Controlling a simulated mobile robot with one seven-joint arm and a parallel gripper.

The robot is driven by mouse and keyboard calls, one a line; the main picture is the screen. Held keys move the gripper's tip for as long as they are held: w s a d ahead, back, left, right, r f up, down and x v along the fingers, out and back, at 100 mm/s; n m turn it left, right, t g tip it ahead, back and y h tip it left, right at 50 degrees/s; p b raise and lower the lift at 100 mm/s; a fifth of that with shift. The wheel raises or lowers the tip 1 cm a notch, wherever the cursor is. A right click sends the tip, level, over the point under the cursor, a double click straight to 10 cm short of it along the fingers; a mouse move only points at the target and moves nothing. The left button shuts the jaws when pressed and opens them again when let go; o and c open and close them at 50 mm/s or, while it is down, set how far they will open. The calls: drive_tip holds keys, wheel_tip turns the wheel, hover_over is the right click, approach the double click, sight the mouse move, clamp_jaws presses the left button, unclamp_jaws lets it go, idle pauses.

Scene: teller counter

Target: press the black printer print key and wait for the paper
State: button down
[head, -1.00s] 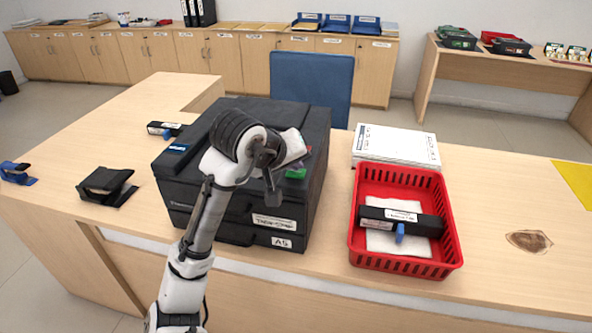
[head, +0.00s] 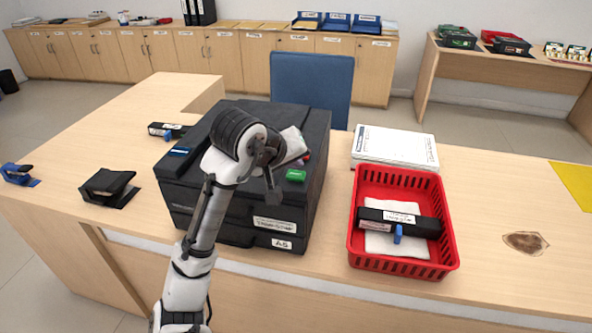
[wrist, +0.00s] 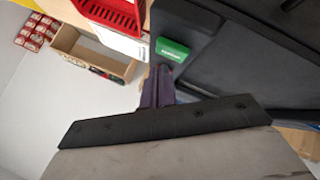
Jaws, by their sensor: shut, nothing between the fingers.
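The black printer (head: 240,205) stands on the counter, with my arm reaching across its front and top. A green key (head: 296,175) sits on its right side, and a small red key (head: 306,156) is just behind it. The green key also shows in the wrist view (wrist: 173,50), with a label too small to read. My gripper (wrist: 157,88) is shut and empty, its dark fingers close beside the green key; I cannot tell whether they touch it. In the head view my wrist hides part of the printer top. No printed sheet shows coming out of the printer.
A red basket (head: 452,240) holding a black stamp-like item stands right of the printer, with a paper stack (head: 395,145) behind it. A black holder (head: 108,186) and a blue item (head: 18,173) lie to the left. The counter's right end is mostly clear.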

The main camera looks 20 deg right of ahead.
sight(293, 177)
wheel_tip(293, 177, up, 5)
drive_tip(key=p, duration=0.5)
drive_tip(key=shift+r, duration=0.1)
idle(0.3)
idle(0.4)
